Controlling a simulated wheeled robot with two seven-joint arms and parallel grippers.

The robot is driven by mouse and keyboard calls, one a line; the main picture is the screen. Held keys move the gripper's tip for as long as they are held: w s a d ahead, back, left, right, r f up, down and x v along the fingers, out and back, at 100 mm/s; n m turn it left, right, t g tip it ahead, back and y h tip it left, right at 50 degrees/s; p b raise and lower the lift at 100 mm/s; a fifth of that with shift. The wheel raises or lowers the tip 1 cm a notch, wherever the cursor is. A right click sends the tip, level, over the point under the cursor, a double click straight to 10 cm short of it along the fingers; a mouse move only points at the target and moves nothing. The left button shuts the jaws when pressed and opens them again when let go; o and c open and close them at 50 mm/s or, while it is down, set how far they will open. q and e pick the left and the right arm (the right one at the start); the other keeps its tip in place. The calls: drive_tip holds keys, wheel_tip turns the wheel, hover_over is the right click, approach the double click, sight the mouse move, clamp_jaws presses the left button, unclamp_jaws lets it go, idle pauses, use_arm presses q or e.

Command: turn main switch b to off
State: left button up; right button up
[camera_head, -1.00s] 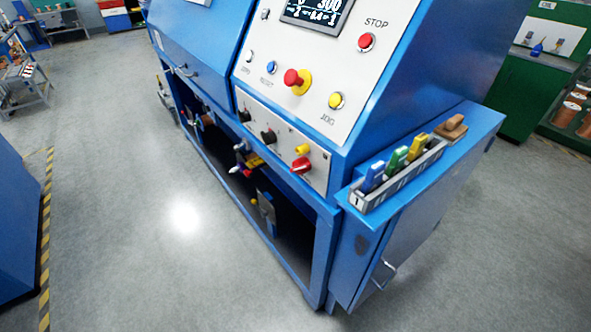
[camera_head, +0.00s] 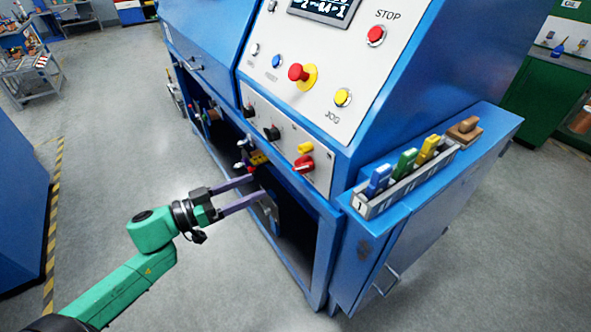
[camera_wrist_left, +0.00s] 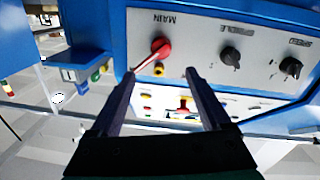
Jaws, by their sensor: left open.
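The main switch is a red rotary knob (camera_head: 304,164) low on the machine's pale front panel, with a yellow part (camera_head: 305,147) just above it. In the left wrist view the picture is upside down; the red knob (camera_wrist_left: 157,52) sits below the word MAIN and its handle lies slanted. The letter b is not visible. My left gripper (camera_head: 258,186) is open and empty, lower and left of the knob in the head view. In the left wrist view its two fingers (camera_wrist_left: 160,76) point toward the panel, with the knob beyond and between their tips. My right gripper is not in view.
Black knobs (camera_head: 271,133) sit on the same panel, left of the switch. Above are a red mushroom button (camera_head: 298,73) and yellow JOG button (camera_head: 343,97). A side cabinet holds a rack (camera_head: 404,183) of coloured items. Open floor (camera_head: 130,120) lies left.

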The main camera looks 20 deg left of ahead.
sight(294, 169)
use_arm(q)
drive_tip(key=p+x, duration=0.1)
drive_tip(key=x, duration=1)
drive_tip(key=shift+w+d, duration=0.2)
drive_tip(key=shift+w, duration=0.15)
clamp_jaws()
